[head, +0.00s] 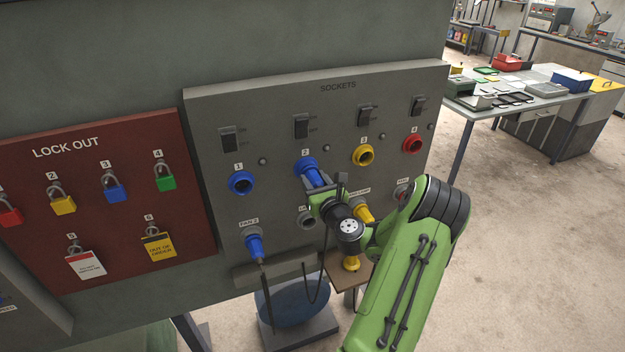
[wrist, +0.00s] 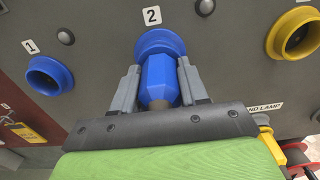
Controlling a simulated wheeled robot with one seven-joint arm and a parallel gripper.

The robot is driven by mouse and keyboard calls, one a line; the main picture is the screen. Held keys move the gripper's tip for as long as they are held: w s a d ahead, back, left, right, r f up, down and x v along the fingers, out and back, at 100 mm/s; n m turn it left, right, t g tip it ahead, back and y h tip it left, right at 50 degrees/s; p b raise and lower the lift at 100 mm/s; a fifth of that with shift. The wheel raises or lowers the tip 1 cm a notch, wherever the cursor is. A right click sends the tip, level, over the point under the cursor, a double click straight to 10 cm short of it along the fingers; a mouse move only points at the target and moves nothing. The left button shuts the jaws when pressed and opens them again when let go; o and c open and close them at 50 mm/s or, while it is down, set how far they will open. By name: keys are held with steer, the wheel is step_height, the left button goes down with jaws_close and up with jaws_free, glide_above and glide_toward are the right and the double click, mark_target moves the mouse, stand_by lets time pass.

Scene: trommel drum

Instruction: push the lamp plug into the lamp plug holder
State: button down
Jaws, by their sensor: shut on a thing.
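My gripper (head: 322,186) is shut on a blue plug (wrist: 158,78), with one finger on each side of it. The plug's front end is at the blue socket 2 (wrist: 160,43) and appears to sit inside it. How deep it sits is hidden. In the head view the blue plug (head: 313,175) shows just above my gripper. A grey holder (head: 306,220) with a label starting "LA", partly covered by my gripper, is below socket 2 in the lower row. It looks empty.
Blue socket 1 (head: 241,183), yellow socket 3 (head: 363,155) and red socket 4 (head: 412,143) look empty. A blue plug (head: 254,246) sits in the FAN 2 holder, a yellow plug (head: 363,212) under the hand lamp label. Dark cables hang below the panel. A ledge (head: 275,270) juts out beneath.

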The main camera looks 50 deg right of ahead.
steer(key=shift+b+v, duration=1.65)
steer(key=shift+v, duration=1.2)
steer(key=b+v, duration=0.2)
steer(key=v, duration=0.3)
steer(key=shift+f, duration=0.1)
steer(key=w+d+f+b, duration=0.2)
steer(key=w+f+b, duration=0.1)
steer(key=f+b, duration=1.6)
steer(key=shift+w+f, duration=0.2)
steer(key=shift+f, duration=0.35)
steer(key=shift+r, duration=0.15)
